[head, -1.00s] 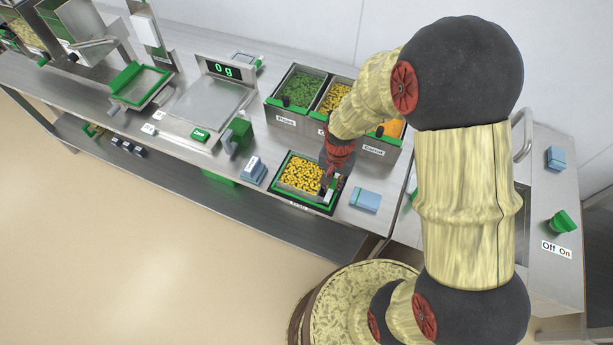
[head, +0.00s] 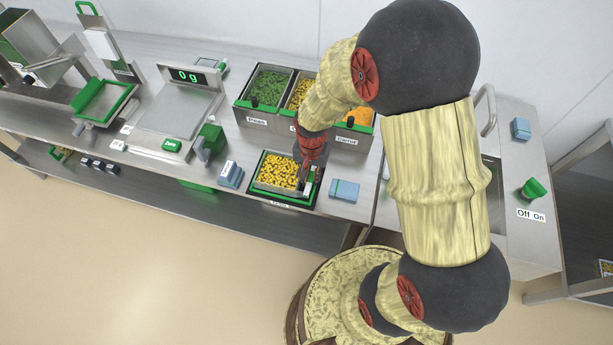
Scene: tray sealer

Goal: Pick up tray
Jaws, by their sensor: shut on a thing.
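The tray (head: 270,188) holds yellow ring-shaped pieces and sits in a green-edged dark frame (head: 255,193) near the front edge of the steel counter. My gripper (head: 303,186) is at the tray's right side and is shut on its right rim. The fingertips are small and partly hidden by the wrist. I cannot tell whether the tray is lifted off the frame.
Food bins (head: 269,85) labelled Peas and Carrot stand behind the tray. A scale (head: 180,106) reading 0 g is to the left. Blue blocks (head: 344,190) lie on both sides of the tray. A green knob (head: 533,188) marked Off On is at right.

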